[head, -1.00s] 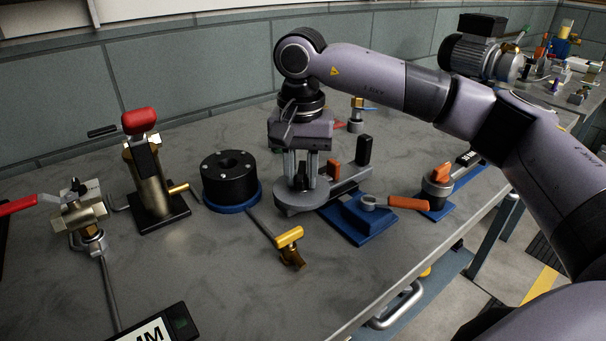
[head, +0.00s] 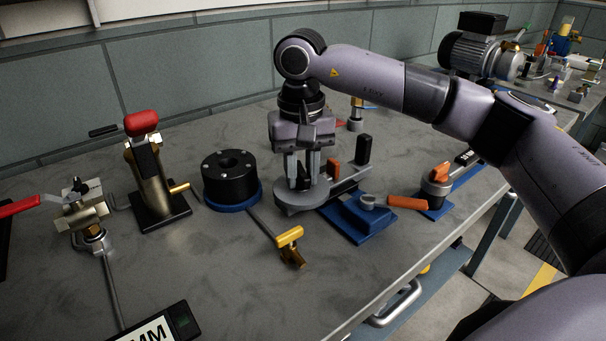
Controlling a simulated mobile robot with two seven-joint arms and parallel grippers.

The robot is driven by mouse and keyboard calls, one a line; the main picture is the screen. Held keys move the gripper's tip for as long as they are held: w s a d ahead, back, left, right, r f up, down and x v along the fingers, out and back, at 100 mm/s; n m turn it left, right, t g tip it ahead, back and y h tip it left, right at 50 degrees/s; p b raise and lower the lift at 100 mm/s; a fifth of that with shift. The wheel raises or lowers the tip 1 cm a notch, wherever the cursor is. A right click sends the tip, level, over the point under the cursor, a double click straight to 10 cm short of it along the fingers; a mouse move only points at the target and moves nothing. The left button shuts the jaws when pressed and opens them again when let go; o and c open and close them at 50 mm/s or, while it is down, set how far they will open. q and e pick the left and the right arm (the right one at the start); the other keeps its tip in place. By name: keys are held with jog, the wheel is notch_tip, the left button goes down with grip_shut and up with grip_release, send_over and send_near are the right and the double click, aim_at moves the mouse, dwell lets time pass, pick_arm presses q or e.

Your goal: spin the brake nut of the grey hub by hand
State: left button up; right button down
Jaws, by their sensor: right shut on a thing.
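The grey hub (head: 293,203) is a low round disc on the bench in the middle of the head view, with a grey arm reaching right from it. My right gripper (head: 301,183) points straight down over the hub. Its two fingers are shut on a small dark piece standing on the hub, which I take to be the brake nut (head: 303,181). The fingers hide much of it. My left gripper is not in the view.
A black cylinder on a blue base (head: 228,181) stands left of the hub. A blue block (head: 356,215) with an orange-handled lever (head: 407,203) lies right of it. A yellow-handled tool (head: 289,237) lies in front.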

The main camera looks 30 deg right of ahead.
aim_at(302, 169)
jog(key=shift+n, duration=0.7)
jog(key=shift+n, duration=1.4)
jog(key=c, duration=1.1)
grip_release()
jog(key=shift+n, duration=0.3)
jog(key=shift+o, duration=0.2)
jog(key=shift+r+p, duration=3.25)
jog(key=shift+r, duration=0.8)
